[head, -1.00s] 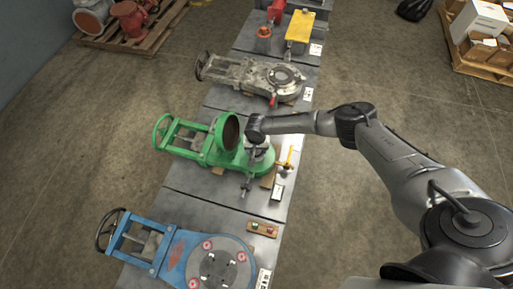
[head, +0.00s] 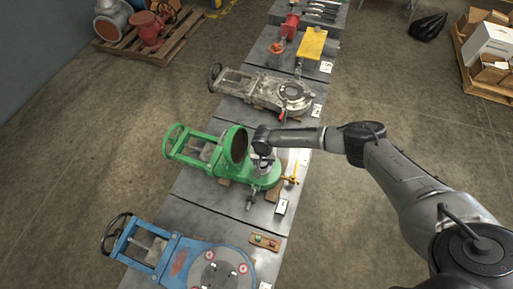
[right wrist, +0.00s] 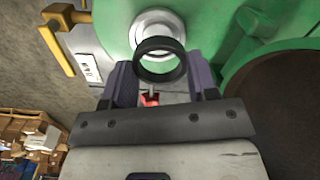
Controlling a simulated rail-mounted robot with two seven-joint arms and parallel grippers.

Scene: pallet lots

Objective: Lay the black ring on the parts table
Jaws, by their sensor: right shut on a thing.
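The black ring (right wrist: 160,60) is between the fingers of my right gripper (right wrist: 162,82) in the right wrist view. The gripper is shut on it. Behind the ring is a round silver boss (right wrist: 160,25) on the green valve (right wrist: 115,18); I cannot tell whether they touch. In the head view my right gripper (head: 261,162) is over the flange end of the green valve (head: 205,155), and the ring is hidden. The valve lies on a long grey table (head: 215,198). I cannot tell whether this is the parts table. My left gripper is out of view.
A grey valve (head: 255,88) lies farther back and a blue valve (head: 170,250) nearer. A yellow part (head: 312,43) and a table end with tools (head: 330,22) are at the far end. A small wooden block (head: 265,242) lies near the blue valve. Bare table shows between valves.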

